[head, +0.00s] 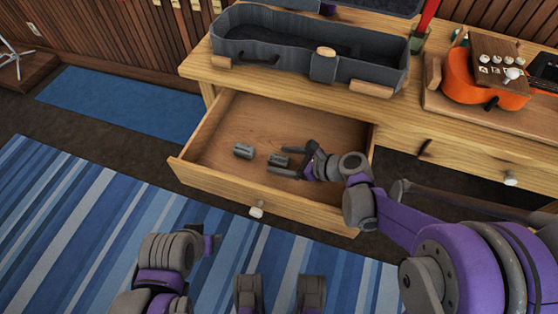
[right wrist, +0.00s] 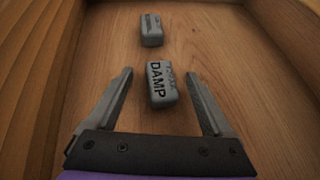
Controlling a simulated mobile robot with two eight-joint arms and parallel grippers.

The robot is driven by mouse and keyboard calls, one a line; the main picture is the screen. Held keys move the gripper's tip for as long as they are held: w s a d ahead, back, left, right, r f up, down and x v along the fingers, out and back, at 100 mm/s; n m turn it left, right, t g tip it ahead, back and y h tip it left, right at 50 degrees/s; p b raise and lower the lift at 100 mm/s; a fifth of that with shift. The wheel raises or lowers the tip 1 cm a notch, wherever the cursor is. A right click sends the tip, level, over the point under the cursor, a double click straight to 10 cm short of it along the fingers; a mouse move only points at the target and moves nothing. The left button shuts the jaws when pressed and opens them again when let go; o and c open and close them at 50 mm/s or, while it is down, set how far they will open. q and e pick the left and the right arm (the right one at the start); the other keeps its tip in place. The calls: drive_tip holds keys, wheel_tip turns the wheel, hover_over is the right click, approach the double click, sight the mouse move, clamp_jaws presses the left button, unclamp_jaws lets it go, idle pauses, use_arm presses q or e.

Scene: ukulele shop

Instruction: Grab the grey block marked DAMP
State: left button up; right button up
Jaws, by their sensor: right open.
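The grey block marked DAMP (right wrist: 161,84) lies on the floor of the open wooden drawer. In the head view this block (head: 279,160) is at the tips of my right gripper (head: 279,160). My right gripper is open. In the right wrist view its fingers (right wrist: 166,98) stand on either side of the block's near part, with a gap on each side. The black lettering DAMP faces up, beside fainter markings. My left arm (head: 168,252) shows at the bottom left of the head view, but its fingers cannot be made out.
A second grey block (head: 243,151) lies in the drawer (head: 221,125), left of the DAMP block in the head view; its marking is unreadable. The drawer walls enclose my right gripper. A grey open instrument case (head: 232,48) and an orange ukulele (head: 463,87) rest on the tabletop above.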

drive_tip(key=shift+x, duration=0.8)
clamp_jaws()
